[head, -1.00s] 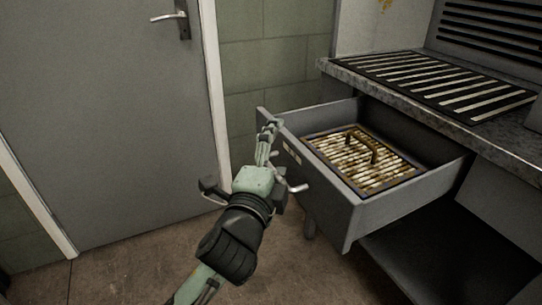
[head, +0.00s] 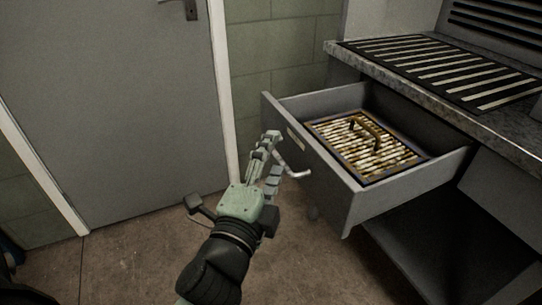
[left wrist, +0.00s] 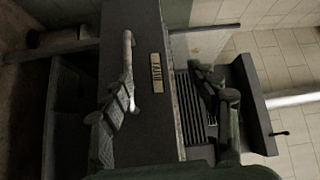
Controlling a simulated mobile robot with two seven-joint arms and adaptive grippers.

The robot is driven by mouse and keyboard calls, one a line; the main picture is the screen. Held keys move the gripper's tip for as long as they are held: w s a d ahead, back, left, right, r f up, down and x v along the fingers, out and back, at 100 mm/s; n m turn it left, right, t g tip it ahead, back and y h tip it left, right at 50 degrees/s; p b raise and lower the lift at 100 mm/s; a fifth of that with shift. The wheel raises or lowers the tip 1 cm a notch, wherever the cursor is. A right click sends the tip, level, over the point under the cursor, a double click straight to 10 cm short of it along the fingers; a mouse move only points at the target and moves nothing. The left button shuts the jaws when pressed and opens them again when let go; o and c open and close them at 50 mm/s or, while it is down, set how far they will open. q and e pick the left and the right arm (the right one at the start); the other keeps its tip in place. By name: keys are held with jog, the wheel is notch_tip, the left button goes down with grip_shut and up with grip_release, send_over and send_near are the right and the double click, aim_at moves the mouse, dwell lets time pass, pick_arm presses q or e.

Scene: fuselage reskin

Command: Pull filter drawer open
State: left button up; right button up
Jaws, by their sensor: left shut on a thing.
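The grey filter drawer (head: 345,208) stands open below the counter, with a slatted, rust-stained filter (head: 365,150) with a curved handle inside it. My left gripper (head: 270,154) is at the drawer's front face, shut on the pale bar handle (head: 296,168); the handle's near end sticks out past the fingers. In the left wrist view the handle (left wrist: 127,48) runs beside a small label (left wrist: 157,73) on the drawer front. One finger overlaps the handle's lower part there; the exact grip contact is hard to see. My right gripper does not show.
The counter (head: 440,90) with a slotted grille overhangs the drawer at right. An open dark space (head: 430,245) lies under the drawer. A grey door (head: 110,110) stands at left, and the brown floor (head: 130,265) before it is clear.

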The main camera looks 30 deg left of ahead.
pick_arm(q)
jog(key=shift+s+d+r, duration=0.15)
jog(key=shift+s+r, duration=0.45)
jog(key=shift+r, duration=0.15)
jog(key=shift+c, duration=0.8)
jog(key=shift+s+f, duration=0.1)
jog(key=shift+f, duration=0.3)
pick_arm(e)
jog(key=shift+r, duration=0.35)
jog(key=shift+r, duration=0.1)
pick_arm(q)
jog(key=shift+f, duration=0.1)
